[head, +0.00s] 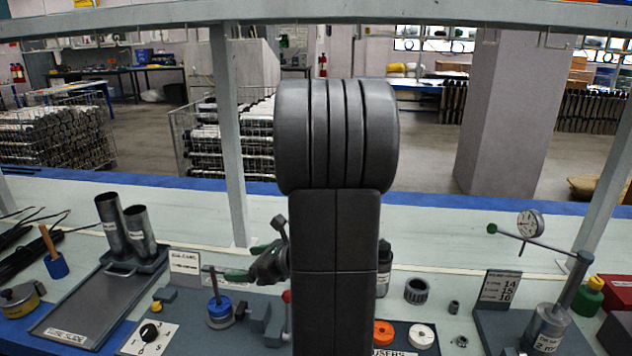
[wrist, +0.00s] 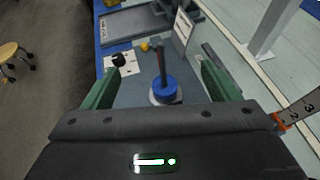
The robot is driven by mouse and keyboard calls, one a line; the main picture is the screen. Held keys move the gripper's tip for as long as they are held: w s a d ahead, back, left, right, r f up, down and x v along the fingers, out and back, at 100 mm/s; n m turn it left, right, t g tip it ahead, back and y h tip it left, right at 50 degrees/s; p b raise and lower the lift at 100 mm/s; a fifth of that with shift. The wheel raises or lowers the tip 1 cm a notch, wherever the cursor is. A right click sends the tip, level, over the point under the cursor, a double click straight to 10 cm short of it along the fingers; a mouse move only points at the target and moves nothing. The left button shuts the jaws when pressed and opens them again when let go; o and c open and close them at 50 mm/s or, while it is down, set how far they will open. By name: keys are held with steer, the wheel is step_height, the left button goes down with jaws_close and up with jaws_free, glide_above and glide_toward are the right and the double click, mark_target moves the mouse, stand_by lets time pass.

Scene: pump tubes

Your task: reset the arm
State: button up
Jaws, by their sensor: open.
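My arm rises dark in the middle of the head view and hides the centre of the bench. My gripper (head: 240,276) shows just left of the arm, with green fingers, above the bench. In the wrist view my gripper (wrist: 158,85) has its two green fingers spread wide apart. Between and beyond them stands a blue round piece (wrist: 165,88) with a dark upright rod. The same blue piece (head: 219,310) stands below the gripper in the head view. Nothing is seen held between the fingers.
Two metal tubes (head: 112,225) stand on a tray (head: 88,305) at the left. A knob plate (head: 149,338) lies before it.

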steer(key=x, duration=1.1)
steer(key=shift+r+b, duration=0.3)
steer(key=shift+a, duration=0.1)
